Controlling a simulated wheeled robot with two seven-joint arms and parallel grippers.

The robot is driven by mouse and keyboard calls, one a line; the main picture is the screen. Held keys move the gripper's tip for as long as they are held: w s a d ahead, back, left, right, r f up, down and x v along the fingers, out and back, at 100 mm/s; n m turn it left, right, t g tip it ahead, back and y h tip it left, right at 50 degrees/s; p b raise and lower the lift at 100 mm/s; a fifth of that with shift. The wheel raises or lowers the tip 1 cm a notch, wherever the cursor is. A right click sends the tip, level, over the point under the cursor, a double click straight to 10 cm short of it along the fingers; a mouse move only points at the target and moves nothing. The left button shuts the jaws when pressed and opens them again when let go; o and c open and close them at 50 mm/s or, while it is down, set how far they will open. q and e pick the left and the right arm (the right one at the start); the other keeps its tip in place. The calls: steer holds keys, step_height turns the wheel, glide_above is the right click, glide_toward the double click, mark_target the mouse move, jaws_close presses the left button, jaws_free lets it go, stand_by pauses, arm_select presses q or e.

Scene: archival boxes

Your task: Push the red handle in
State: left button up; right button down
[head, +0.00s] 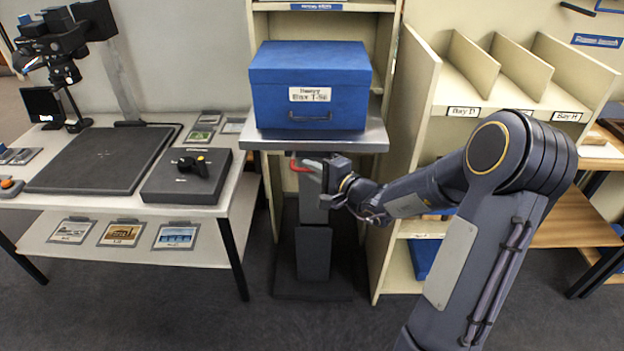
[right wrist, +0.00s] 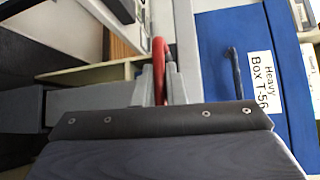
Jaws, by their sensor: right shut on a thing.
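The red handle (head: 310,165) sticks out under the front edge of a grey platform (head: 330,141) on a dark lift column (head: 313,245). In the right wrist view, the red handle (right wrist: 159,65) rises between my fingers. My right gripper (head: 318,172) is shut on the red handle just below the platform; it also shows in the right wrist view (right wrist: 166,88). A blue box (head: 312,80) labelled "Heavy Box T-56" rests on the platform. My left gripper is not in view.
A table with a copy stand, dark board (head: 100,160) and flat black box (head: 187,176) stands to the left. A cream shelf (head: 408,90) with bays stands close on the right, beside my right arm. Dark floor is clear in front of the lift.

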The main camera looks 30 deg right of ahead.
steer(key=shift+w+d, duration=0.1)
steer(key=c, duration=1.5)
jaws_free()
steer(key=v, duration=0.8)
